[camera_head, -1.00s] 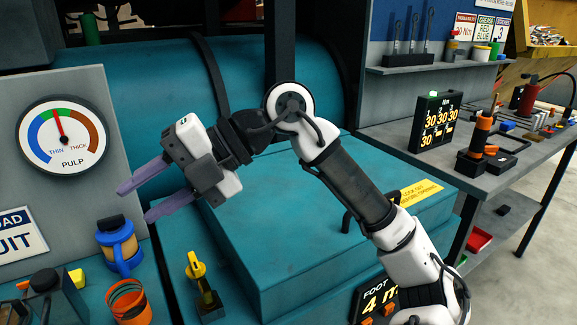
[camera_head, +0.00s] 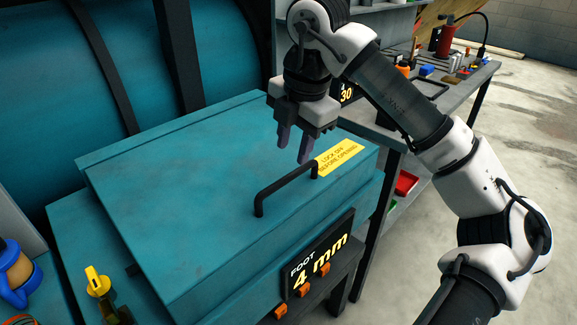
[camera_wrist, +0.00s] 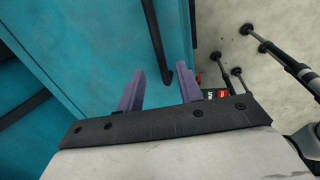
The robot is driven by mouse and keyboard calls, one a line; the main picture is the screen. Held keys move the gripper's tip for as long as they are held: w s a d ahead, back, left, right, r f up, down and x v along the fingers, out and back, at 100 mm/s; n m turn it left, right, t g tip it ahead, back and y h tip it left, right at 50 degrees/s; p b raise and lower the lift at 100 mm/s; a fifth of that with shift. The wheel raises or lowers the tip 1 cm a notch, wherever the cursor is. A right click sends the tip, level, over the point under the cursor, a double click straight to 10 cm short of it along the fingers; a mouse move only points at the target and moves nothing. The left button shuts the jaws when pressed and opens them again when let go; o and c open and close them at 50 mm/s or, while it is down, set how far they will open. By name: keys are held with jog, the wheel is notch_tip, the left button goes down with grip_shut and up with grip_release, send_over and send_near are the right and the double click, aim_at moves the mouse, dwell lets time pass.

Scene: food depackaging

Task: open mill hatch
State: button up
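The mill hatch (camera_head: 200,190) is a teal box-like lid, lying closed on the teal mill body. A black bar handle (camera_head: 285,188) stands on its top near the front right edge; it also shows in the wrist view (camera_wrist: 153,40). A yellow label reading "LOCK ON BEFORE OPENING" (camera_head: 340,156) lies beside the handle. My gripper (camera_head: 294,148) points down just above and behind the handle's right end. Its two purple fingers are apart with nothing between them. In the wrist view the fingers (camera_wrist: 160,90) are also apart, with the handle beyond them.
A yellow lever (camera_head: 97,281) stands at the lower left, near a blue-and-tan container (camera_head: 15,272). A "FOOT 4 mm" display (camera_head: 318,257) with orange buttons is on the front. A grey workbench (camera_head: 445,95) with tools stands behind on the right.

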aim_at(287, 177)
jog(key=f, duration=0.4)
jog(key=w+a+f+p, duration=0.1)
jog(key=f, duration=0.2)
grip_shut()
